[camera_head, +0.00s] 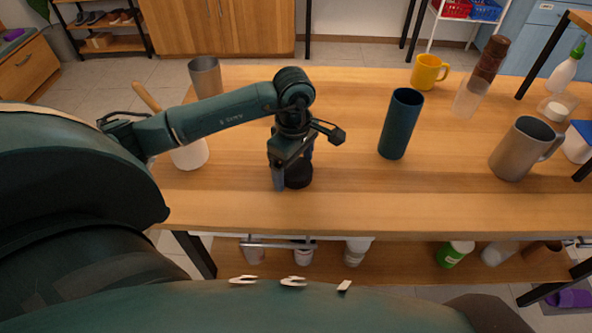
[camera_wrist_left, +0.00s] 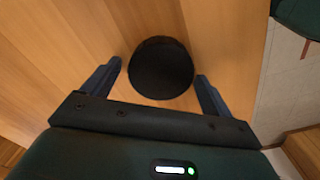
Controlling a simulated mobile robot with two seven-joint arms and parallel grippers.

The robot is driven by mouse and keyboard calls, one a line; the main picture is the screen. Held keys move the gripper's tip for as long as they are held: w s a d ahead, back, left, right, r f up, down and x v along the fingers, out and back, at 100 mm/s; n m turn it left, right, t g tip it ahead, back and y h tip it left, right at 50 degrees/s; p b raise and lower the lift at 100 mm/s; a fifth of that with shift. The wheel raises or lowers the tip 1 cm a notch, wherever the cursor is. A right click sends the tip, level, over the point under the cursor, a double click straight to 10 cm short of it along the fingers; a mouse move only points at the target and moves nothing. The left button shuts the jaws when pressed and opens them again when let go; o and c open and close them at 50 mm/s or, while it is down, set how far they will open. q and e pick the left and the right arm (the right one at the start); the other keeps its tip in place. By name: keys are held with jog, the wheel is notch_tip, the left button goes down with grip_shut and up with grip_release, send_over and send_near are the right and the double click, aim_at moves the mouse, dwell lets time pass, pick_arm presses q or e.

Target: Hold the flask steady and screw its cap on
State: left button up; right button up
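The dark teal flask (camera_head: 400,126) stands upright and open-topped on the table, right of my left gripper. A black round cap (camera_head: 299,175) sits on the table near the front edge. My left gripper (camera_head: 290,168) points down over the cap, partly hiding it in the head view. In the left wrist view, the cap (camera_wrist_left: 161,68) lies between the spread fingers of the left gripper (camera_wrist_left: 160,78), with gaps on both sides. My right gripper is not in view.
A metal cup (camera_head: 205,76) and a white pot (camera_head: 189,154) with a wooden handle stand left. A yellow mug (camera_head: 428,72), a pepper mill (camera_head: 490,58) and a grey-brown mug (camera_head: 521,150) stand right. The table's front edge is clear.

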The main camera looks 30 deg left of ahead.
aim_at(294, 166)
pick_arm(q)
jog(key=c, duration=0.9)
jog(key=shift+r, duration=0.1)
notch_tip(294, 166, up, 10)
dwell(0.3)
